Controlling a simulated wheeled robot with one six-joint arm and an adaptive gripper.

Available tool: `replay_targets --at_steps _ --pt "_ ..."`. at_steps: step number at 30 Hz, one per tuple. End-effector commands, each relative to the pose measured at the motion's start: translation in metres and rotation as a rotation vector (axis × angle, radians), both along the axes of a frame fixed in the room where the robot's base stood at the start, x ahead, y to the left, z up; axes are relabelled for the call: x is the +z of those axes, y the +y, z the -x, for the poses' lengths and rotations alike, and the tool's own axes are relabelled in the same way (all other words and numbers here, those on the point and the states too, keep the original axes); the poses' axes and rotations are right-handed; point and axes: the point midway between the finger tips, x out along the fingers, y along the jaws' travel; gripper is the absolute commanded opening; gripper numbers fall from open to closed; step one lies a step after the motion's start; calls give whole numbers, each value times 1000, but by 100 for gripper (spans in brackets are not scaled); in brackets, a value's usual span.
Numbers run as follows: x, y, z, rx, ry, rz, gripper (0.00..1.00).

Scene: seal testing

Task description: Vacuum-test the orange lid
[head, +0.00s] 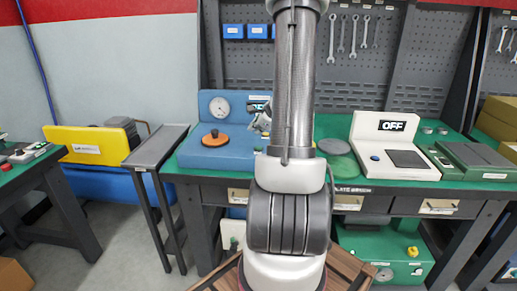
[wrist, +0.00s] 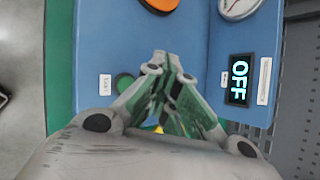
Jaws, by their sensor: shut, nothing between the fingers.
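The orange lid (head: 215,138) lies on the blue vacuum tester (head: 220,105), on the left of the green bench, in the head view. A dark knob or fitting shows at the lid's middle. Only the lid's edge shows in the wrist view (wrist: 160,4), at the top. The tester has a round gauge (wrist: 238,6) and a display (wrist: 240,80) reading OFF. A green button (wrist: 123,82) sits on the blue top, left of my gripper's tips. My gripper (wrist: 162,65) is shut and empty, over the tester near that button. In the head view it is partly hidden behind my arm.
A white device (head: 385,140) with an OFF display stands to the right on the bench. A narrow grey stand (head: 155,146) is left of the bench. Wrenches hang on the pegboard behind (head: 400,45).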

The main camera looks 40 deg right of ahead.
Motion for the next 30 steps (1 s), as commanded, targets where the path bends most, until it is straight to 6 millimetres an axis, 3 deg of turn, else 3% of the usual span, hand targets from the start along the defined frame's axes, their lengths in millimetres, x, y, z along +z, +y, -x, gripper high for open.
replay_targets --at_steps 6,12,30 --pt "-28 0 1 -1 1 -5 0" --pt "-40 0 0 0 1 -1 0" --pt "-42 0 0 1 0 1 0"
